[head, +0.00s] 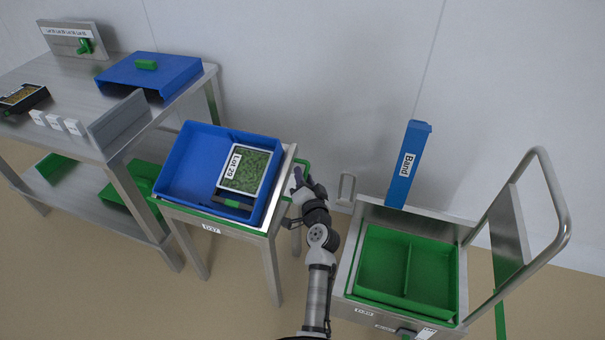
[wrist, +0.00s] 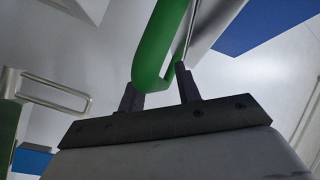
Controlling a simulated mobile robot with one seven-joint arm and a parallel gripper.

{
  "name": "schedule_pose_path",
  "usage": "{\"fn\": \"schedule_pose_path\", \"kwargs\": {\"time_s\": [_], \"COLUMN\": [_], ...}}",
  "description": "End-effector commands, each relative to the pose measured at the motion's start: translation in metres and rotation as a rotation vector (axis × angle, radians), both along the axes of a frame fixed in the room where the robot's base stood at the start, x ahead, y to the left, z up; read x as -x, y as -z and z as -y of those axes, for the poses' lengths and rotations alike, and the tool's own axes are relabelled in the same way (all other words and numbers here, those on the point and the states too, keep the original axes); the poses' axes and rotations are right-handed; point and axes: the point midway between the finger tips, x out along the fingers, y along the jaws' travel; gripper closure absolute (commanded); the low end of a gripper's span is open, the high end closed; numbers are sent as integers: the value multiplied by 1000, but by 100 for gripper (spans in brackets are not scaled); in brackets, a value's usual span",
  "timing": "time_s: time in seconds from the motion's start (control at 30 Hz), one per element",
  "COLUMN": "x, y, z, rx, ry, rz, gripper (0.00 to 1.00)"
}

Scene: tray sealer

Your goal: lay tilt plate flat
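The tilt plate seems to be the pale steel plate (head: 287,163) on the middle stand, under a blue tray (head: 187,163). Its exact slope is hard to judge from above. A green handle (head: 303,163) sticks out at its right side. My gripper (head: 299,183) is at this handle. In the wrist view the green handle (wrist: 158,50) reaches down between the two fingers of my gripper (wrist: 160,88), its rounded end near the palm. Whether the fingers press on it is unclear. The blue tray holds a pack marked Lot 20 (head: 245,170) at its right side.
A steel bench (head: 75,90) with a blue cover (head: 150,72) stands at left. At right are a cart with a green divided bin (head: 382,262), a blue post marked Band (head: 408,165) and a curved rail (head: 562,205). The wall is close behind.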

Motion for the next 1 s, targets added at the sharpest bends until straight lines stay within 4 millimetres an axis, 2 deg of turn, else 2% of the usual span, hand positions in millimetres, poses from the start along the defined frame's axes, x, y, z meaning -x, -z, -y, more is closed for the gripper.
{"fn": "schedule_pose_path", "kwargs": {"time_s": [0.17, 0.43, 0.83, 1.0], "x": [0, 0, -3, -10], "y": [0, 0, 0, 16], "z": [0, 0, 1, 4], "rx": [0, 0, -7, -42], "ry": [0, 0, 1, 1], "rz": [0, 0, -27, -136], "gripper": [67, 100, 100, 100]}}
